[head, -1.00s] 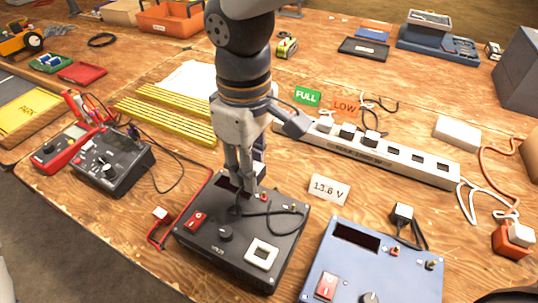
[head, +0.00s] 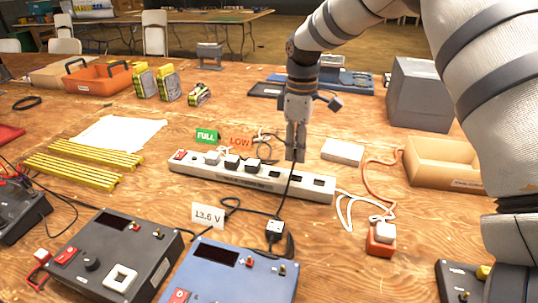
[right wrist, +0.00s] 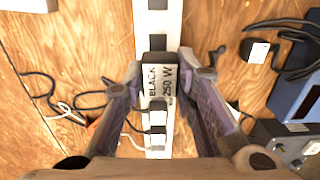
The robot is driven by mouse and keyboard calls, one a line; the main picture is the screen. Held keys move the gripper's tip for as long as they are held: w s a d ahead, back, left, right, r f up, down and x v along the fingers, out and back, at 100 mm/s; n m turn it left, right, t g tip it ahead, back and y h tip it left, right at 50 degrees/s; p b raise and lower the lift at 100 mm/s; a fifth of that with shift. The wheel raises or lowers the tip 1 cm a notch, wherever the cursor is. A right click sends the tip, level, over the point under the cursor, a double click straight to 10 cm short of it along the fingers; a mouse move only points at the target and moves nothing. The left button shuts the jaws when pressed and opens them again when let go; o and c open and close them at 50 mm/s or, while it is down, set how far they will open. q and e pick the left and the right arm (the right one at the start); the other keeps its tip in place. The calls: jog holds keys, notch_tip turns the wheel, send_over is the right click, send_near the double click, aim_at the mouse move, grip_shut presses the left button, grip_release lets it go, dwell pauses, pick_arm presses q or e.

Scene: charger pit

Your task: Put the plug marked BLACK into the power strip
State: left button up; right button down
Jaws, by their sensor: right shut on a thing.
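My right gripper (head: 296,156) is shut on the plug marked BLACK, above the right half of the white power strip (head: 250,183). In the right wrist view the plug (right wrist: 158,78) sits between the two fingers (right wrist: 163,88), its label "BLACK 250 W" facing the camera, with the power strip (right wrist: 172,20) beneath. In the head view the fingers mostly hide the plug; its dark cord hangs down in front of the strip. I cannot tell whether the plug touches the strip. Empty sockets show near the fingers. My left gripper is not in view.
Several plugs (head: 232,162) occupy the strip's left half. A black charger (head: 110,250) and a blue charger (head: 225,275) stand in front, another plug (head: 275,230) beside them. An orange block with a white plug (head: 381,238) lies right. A white box (head: 342,152) stands behind the strip.

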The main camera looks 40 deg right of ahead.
jog(key=shift+d+f, duration=0.2)
jog(key=shift+d, duration=0.05)
jog(key=b, duration=0.1)
send_over(295, 181)
notch_tip(295, 181, down, 4)
jog(key=shift+w+f, duration=0.1)
jog(key=shift+f, duration=0.15)
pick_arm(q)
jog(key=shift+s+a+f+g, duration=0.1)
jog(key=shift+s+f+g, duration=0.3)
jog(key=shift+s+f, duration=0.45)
pick_arm(e)
jog(key=shift+f, duration=0.55)
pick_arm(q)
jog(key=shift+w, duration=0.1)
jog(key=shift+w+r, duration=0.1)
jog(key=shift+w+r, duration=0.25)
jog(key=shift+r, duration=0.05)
pick_arm(e)
jog(key=shift+r, duration=0.1)
jog(key=shift+f, duration=0.55)
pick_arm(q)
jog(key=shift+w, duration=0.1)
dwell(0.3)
pick_arm(e)
jog(key=shift+f, duration=0.1)
dwell(0.5)
